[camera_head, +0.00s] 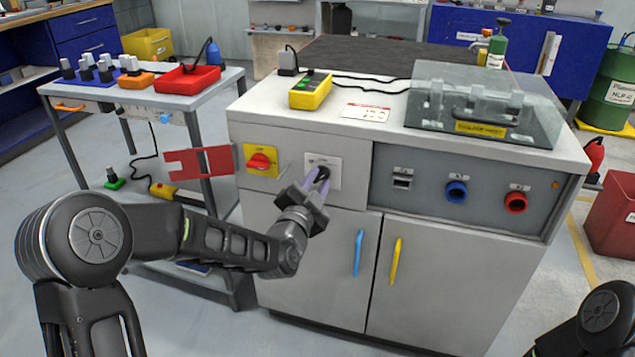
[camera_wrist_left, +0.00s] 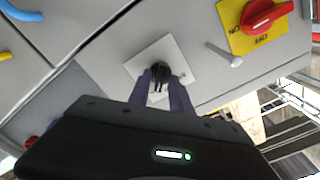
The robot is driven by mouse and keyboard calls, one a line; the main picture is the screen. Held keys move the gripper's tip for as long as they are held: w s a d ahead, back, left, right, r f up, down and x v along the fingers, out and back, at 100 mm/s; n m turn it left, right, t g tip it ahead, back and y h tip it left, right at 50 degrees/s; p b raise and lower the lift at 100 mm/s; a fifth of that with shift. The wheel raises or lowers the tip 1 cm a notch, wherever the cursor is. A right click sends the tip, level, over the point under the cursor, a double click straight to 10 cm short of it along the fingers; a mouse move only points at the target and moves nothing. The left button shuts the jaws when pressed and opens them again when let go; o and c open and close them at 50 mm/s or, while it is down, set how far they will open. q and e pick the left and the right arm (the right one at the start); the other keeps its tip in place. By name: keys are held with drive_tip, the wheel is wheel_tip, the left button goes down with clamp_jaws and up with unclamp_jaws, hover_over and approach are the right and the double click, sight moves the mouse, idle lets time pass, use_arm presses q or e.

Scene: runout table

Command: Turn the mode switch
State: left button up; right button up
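The mode switch (camera_head: 322,173) appears to be a black knob on a square white plate, on the upper front of the grey cabinet. It also shows in the left wrist view (camera_wrist_left: 160,71). My left gripper (camera_head: 317,182) is at this knob, its two purple fingers apart, with the knob between or just beyond their tips. In the left wrist view the left gripper (camera_wrist_left: 161,82) shows a gap between the fingers; whether they touch the knob is unclear. My right gripper is out of view; only part of that arm shows at the lower right.
A red rotary switch (camera_head: 261,161) on a yellow plate sits left of the knob, beside a red tag-like plate (camera_head: 198,161). Blue (camera_head: 457,193) and red (camera_head: 516,202) sockets are at the right. Blue (camera_head: 358,252) and yellow (camera_head: 396,262) door handles are below.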

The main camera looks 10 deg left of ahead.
use_arm(q)
clamp_jaws()
drive_tip(key=shift+f, duration=0.1)
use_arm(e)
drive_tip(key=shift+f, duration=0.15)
